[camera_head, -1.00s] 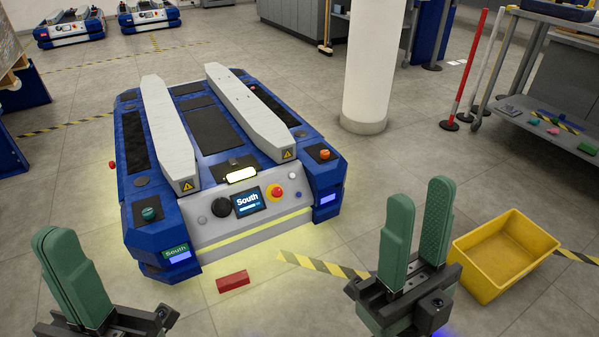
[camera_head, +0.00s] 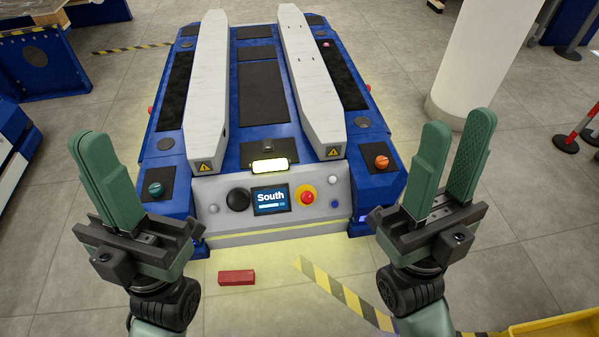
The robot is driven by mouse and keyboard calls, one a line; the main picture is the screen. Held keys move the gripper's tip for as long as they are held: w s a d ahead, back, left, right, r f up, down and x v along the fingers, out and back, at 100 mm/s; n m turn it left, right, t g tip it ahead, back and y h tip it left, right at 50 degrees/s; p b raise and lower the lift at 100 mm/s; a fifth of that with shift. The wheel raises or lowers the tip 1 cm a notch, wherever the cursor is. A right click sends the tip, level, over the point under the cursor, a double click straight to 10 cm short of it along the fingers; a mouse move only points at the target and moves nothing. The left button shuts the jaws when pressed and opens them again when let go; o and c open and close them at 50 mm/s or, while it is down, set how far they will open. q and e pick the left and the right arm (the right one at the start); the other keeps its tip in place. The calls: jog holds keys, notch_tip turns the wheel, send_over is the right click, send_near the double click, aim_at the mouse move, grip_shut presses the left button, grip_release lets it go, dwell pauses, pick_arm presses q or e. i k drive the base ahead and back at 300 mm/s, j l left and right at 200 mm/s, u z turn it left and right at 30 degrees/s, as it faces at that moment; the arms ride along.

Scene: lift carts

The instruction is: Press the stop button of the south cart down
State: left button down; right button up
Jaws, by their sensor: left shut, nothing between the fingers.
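The south cart (camera_head: 205,230) is a blue lift cart straight ahead, with a "South" screen (camera_head: 271,198) on its grey front panel. Its stop button (camera_head: 307,196), red on a yellow ring, sits on that panel right of the screen and stands uncovered. My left gripper (camera_head: 92,140) is shut and empty, up at the left, in front of the cart's left front corner. My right gripper (camera_head: 459,122) is open and empty, its fingers a little apart, right of the cart's right front corner. Neither gripper appears to touch the cart.
A black knob (camera_head: 238,199) is left of the screen. A teal button (camera_head: 155,189) and an orange button (camera_head: 382,162) are on the front corners. A red block (camera_head: 236,277) lies on the floor. A white column (camera_head: 490,60) and yellow bin (camera_head: 560,327) are at right.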

aim_at(307, 197)
jog(key=i+l+u, duration=0.25)
jog(key=l, duration=0.2)
jog(key=l+u, duration=0.25)
jog(key=l, duration=0.2)
jog(key=i+l+u, duration=0.15)
jog(key=l+u, duration=0.15)
jog(key=l, duration=0.2)
